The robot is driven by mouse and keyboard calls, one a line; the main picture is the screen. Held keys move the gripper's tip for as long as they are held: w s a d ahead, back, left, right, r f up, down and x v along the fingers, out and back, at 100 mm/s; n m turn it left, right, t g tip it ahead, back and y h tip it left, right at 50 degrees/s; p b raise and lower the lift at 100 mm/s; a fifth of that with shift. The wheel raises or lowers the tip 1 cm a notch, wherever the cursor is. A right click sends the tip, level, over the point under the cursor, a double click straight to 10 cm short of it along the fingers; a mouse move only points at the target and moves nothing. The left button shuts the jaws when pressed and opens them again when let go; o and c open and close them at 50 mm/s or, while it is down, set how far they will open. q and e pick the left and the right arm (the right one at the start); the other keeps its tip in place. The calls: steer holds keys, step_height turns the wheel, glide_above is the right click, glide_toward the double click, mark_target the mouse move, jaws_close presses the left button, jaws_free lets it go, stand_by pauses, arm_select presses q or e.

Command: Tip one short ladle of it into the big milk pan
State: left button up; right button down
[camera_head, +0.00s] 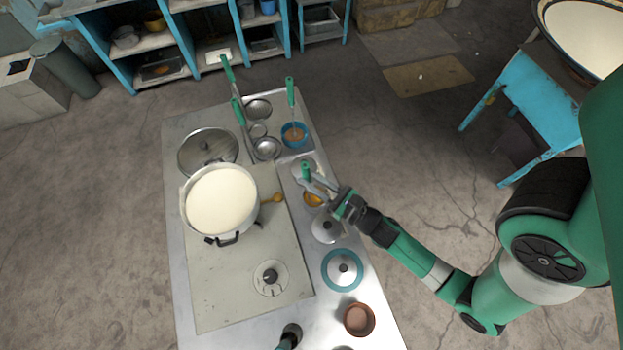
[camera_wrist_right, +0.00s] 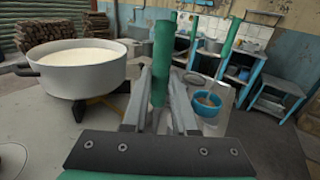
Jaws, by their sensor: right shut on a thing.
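The big milk pan (camera_head: 221,200) is a wide metal pot full of white milk on the burner at the left of the counter; it also shows in the right wrist view (camera_wrist_right: 78,70). My right gripper (camera_head: 322,189) is shut on a green-handled utensil (camera_head: 306,172), apart from the pan and to its right. In the right wrist view, its green handle (camera_wrist_right: 162,58) stands upright between the fingers. Its lower end is hidden, so I cannot tell what it holds. An orange-yellow bowl (camera_head: 313,199) sits just below the gripper, partly covered.
A blue bowl (camera_head: 294,134) with a green-handled ladle (camera_head: 290,93) stands behind. Metal bowls (camera_head: 267,148) and a large lid (camera_head: 207,150) lie behind the pan. A blue-rimmed lidded pot (camera_head: 342,269) and a brown bowl (camera_head: 359,319) line the right edge.

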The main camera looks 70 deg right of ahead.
mark_target(308, 170)
step_height(308, 170, up, 6)
steer(key=p, duration=0.4)
steer(key=shift+p, duration=0.3)
steer(key=shift+f, duration=0.1)
steer(key=shift+w+a+f+b, duration=0.1)
steer(key=shift+a+b, duration=0.1)
steer(key=shift+b, duration=0.45)
steer(key=shift+w+a+f+n+b, duration=0.15)
steer(key=shift+a+n+b, duration=0.4)
steer(key=shift+b, duration=0.7)
steer(key=shift+w+a+n+b, duration=0.25)
steer(key=shift+a+n+b, duration=0.3)
steer(key=shift+b, duration=0.65)
steer(key=shift+w+a+f+n+b, duration=0.15)
steer(key=shift+a+n+b, duration=0.4)
steer(key=shift+b, duration=0.7)
steer(key=shift+a+r, duration=0.1)
